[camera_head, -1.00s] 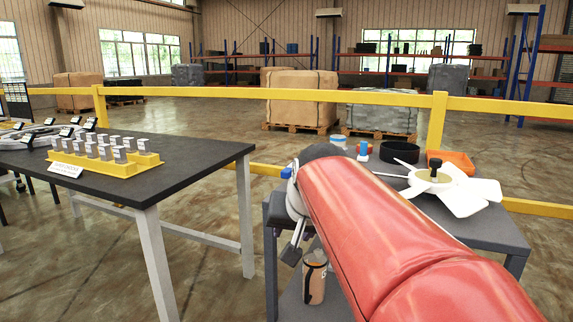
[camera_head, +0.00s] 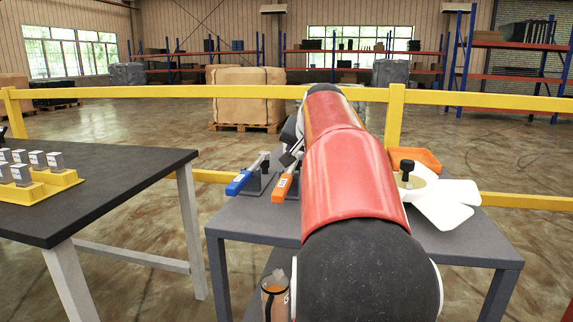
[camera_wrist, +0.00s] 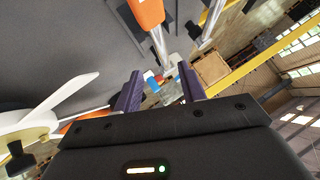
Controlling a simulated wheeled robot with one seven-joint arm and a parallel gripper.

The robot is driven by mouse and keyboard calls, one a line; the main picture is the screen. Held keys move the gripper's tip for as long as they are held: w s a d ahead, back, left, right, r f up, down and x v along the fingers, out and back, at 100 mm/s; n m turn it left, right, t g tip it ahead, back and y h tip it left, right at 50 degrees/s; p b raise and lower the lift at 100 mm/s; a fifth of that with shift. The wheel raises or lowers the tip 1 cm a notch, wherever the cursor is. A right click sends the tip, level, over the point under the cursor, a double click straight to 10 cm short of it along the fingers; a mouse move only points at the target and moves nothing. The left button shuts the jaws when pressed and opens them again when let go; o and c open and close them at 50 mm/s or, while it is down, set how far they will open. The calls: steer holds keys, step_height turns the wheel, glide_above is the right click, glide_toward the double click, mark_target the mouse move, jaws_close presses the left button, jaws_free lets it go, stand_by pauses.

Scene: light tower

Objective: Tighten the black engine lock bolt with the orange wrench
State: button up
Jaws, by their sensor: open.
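The orange wrench (camera_head: 284,186) stands on the grey table with its orange handle toward me, just left of my arm. In the wrist view its orange handle (camera_wrist: 146,12) and metal shaft show at the top, beyond my fingers and apart from them. The black engine lock bolt (camera_head: 406,170) sits on the hub of the white-bladed engine (camera_head: 443,204), right of my arm. In the wrist view the bolt (camera_wrist: 20,160) is at the lower left. My gripper (camera_wrist: 160,82) is open and empty. In the head view my red arm mostly hides it.
A blue-handled wrench (camera_head: 240,183) is left of the orange one. An orange tray (camera_head: 415,158) is behind the engine. A dark table (camera_head: 95,190) with a yellow block holder (camera_head: 40,190) stands left. A yellow railing (camera_head: 200,92) runs behind.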

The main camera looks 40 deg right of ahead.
mark_target(293, 165)
steer(key=x, duration=0.2)
steer(key=shift+w+d+f, duration=0.1)
steer(key=shift+w+f, duration=0.05)
steer(key=shift+w, duration=0.05)
steer(key=x, duration=0.5)
steer(key=shift+w+a+f, duration=0.1)
steer(key=shift+a+f, duration=0.15)
steer(key=shift+a, duration=0.1)
steer(key=shift+r, duration=0.1)
jaws_close()
